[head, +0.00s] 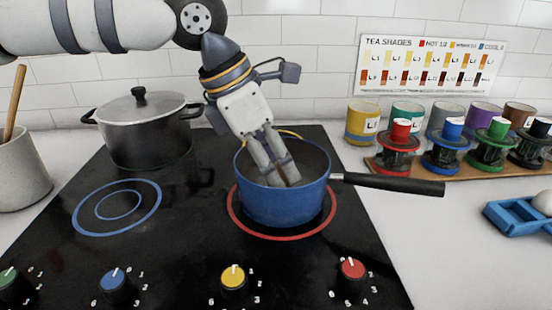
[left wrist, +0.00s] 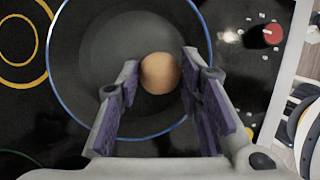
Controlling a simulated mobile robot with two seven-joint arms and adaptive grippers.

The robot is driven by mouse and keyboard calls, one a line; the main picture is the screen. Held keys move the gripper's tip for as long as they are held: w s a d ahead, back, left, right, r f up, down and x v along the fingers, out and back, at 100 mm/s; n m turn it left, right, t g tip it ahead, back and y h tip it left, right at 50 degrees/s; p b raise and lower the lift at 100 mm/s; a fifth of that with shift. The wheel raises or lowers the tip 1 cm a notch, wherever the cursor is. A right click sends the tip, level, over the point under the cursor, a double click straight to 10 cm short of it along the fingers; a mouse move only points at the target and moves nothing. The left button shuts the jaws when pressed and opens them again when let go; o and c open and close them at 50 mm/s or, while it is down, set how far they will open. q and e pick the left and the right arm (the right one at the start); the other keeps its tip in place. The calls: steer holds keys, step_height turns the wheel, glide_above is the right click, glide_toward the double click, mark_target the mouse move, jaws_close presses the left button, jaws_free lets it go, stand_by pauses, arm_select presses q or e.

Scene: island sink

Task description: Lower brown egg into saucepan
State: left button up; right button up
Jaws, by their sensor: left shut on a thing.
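The blue saucepan (head: 283,207) with a black handle stands on the red-ringed burner at the right of the cooktop. My left gripper (head: 285,183) reaches down into it from above, its fingertips below the rim. In the left wrist view, the brown egg (left wrist: 160,73) sits between the fingertips of my left gripper (left wrist: 161,77), which is shut on it. The saucepan's dark interior (left wrist: 95,60) lies behind the egg. In the head view the egg is hidden by the fingers and the pan wall. My right gripper is in neither view.
A lidded grey pot (head: 142,130) stands at the back left of the black cooktop (head: 175,245). A utensil crock (head: 18,170) is at far left. Several coloured cups and stands line a wooden board (head: 465,170) at right. A blue holder (head: 515,217) with a pale object is at the right edge.

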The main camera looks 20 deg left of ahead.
arm_select(q)
steer(key=shift+f, duration=0.4)
stand_by(0.3)
steer(key=o, duration=0.8)
